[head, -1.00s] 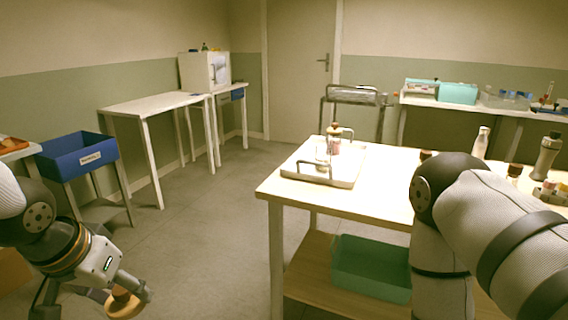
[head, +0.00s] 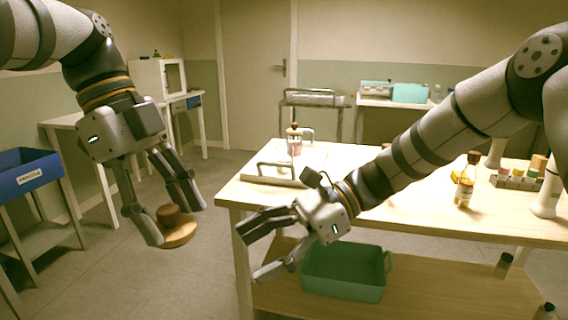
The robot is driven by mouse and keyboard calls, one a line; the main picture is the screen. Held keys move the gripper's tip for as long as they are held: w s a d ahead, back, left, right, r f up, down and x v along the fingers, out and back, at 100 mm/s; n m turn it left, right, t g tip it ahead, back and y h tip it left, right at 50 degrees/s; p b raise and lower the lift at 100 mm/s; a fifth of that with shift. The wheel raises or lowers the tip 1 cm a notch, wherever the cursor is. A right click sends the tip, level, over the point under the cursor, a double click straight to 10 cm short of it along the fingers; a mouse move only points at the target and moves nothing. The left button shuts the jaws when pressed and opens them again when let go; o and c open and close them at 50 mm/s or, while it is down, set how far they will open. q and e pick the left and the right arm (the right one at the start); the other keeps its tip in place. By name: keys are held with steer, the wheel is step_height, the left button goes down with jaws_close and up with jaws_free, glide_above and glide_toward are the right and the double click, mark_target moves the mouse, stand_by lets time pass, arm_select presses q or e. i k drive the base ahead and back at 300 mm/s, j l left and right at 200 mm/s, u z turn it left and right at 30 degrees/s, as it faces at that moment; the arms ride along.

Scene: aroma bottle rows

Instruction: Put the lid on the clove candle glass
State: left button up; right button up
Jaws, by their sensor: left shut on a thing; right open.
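A round wooden lid with a darker brown knob (head: 180,236) is held in my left gripper (head: 176,222). That gripper is shut on it, over the floor to the left of the table. My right gripper (head: 249,254) is open and empty, in front of the table's near left corner. A clear glass vessel with pinkish contents (head: 295,147) stands on the white tray at the table's left end. A brown-topped piece shows at its top. I cannot read any label, so I cannot tell whether it is the clove candle glass.
The white tray (head: 262,180) has raised metal handles. Amber bottles (head: 464,192) and a rack of small vials (head: 515,181) stand on the table's right part, behind my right arm. A green crate (head: 343,287) sits on the lower shelf. A blue bin (head: 32,178) stands at left.

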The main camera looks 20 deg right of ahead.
mark_target(284, 151)
steer(key=i+l, duration=1.6)
steer(key=l, duration=0.1)
